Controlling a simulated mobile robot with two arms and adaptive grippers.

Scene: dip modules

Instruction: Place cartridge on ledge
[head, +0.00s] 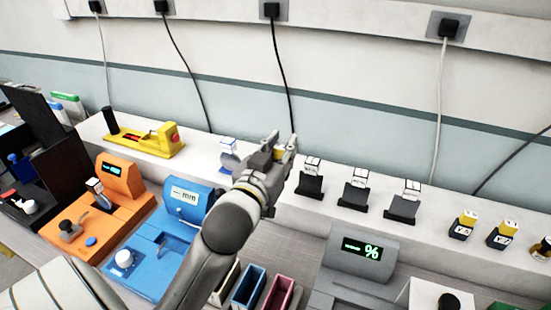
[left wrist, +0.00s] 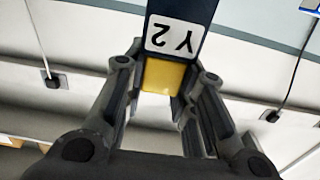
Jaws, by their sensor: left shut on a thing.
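My left gripper (head: 284,146) is over the white ledge (head: 335,210) in the head view. In the left wrist view my left gripper (left wrist: 160,98) is shut on a cartridge. The cartridge (left wrist: 178,35) has a dark blue body, a white label reading "Y2" and a yellow end (left wrist: 163,76) between the fingers. My right gripper is not in view.
Black stands with white-labelled modules (head: 311,180) line the ledge right of the gripper. A blue-and-white module (head: 228,155) and a yellow device (head: 145,140) are to its left. Orange (head: 120,180), blue (head: 185,205) and grey (head: 365,255) devices stand in front. Cables hang on the wall behind.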

